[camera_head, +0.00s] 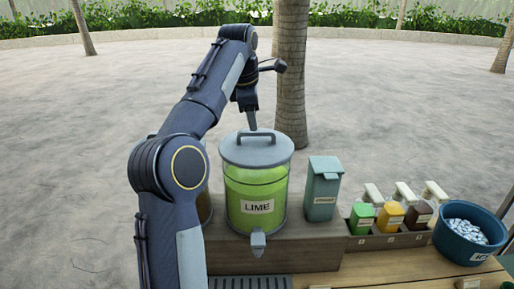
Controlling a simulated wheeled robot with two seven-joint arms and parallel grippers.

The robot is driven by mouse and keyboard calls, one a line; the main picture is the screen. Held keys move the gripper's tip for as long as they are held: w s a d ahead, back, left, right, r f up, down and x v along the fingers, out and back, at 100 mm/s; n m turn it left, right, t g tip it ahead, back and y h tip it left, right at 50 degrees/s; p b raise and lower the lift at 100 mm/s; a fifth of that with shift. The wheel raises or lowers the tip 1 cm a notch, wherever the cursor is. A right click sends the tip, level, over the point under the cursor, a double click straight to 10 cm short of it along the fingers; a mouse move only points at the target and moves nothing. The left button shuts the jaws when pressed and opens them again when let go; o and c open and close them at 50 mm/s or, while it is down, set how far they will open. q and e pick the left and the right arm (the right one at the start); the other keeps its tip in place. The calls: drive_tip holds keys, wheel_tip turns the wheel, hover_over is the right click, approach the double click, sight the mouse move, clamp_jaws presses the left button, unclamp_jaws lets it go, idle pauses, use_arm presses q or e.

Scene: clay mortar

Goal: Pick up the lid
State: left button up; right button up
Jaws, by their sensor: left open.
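The grey lid (271,152), round with a raised handle (256,138), sits on a clear dispenser (257,195) of green liquid labelled LIME. The dispenser stands upright and has a spigot at its front. My left arm rises from the bottom left and arches over to the gripper. My right gripper is not in view.
A teal box (322,190) stands right of the dispenser. Small green, yellow and brown containers (390,219) sit in a rack further right, beside a blue ice tub (463,236). A brown container is mostly hidden behind my left arm. A tree trunk (291,70) stands behind.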

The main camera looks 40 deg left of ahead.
use_arm(q)
hover_over(256, 141)
drive_tip(key=s+d, duration=0.1)
drive_tip(key=s, duration=0.1)
wheel_tip(256, 141, down, 4)
drive_tip(key=shift+w+f, duration=0.1)
drive_tip(key=shift+f, duration=0.1)
drive_tip(key=shift+d, duration=0.1)
clamp_jaws()
